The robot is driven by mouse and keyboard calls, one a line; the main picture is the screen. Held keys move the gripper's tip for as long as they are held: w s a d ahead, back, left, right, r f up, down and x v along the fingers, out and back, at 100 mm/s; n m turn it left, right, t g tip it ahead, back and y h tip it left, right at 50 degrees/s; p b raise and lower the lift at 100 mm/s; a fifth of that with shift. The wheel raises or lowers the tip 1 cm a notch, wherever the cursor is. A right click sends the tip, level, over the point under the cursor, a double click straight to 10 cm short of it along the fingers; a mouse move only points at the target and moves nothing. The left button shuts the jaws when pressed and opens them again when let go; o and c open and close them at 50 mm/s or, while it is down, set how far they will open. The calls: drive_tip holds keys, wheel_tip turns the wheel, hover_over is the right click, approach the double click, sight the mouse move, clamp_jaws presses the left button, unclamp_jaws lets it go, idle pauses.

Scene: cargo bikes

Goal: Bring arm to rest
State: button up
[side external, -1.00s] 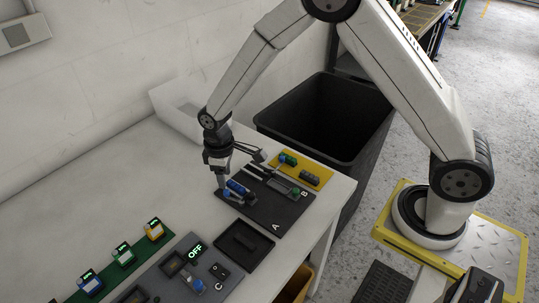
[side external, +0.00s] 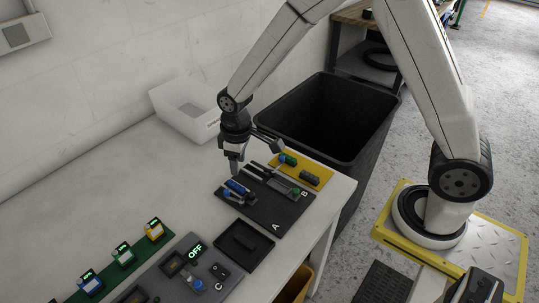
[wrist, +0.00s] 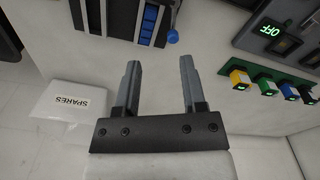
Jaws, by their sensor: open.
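My gripper (side external: 236,165) is in the air above the far left edge of the dark mat marked A and B (side external: 266,210). In the wrist view my gripper (wrist: 159,72) shows two separate fingers with nothing between them. Blue parts (side external: 237,188) lie on the mat just below the gripper, apart from it. The wrist view also shows a blue part (wrist: 172,36) in the dark holder at the top.
A white bin (side external: 185,120), labelled SPARES in the wrist view (wrist: 70,101), stands behind. A yellow plate (side external: 312,173), a small black tray (side external: 245,245) and a panel reading OFF (side external: 205,275) are on the bench. A large black bin (side external: 330,115) stands beside it. The left bench is mostly clear.

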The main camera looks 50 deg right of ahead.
drive_tip(key=s+d+r+m+t, duration=0.1)
drive_tip(key=s+d+r+m, duration=0.1)
drive_tip(key=s, duration=0.4)
drive_tip(key=s+d+r+m+t, duration=0.1)
drive_tip(key=s+d+r+m, duration=0.1)
drive_tip(key=s+d, duration=0.3)
drive_tip(key=shift+s+r+m, duration=0.3)
drive_tip(key=shift+s+r, duration=0.45)
drive_tip(key=shift+s, duration=0.45)
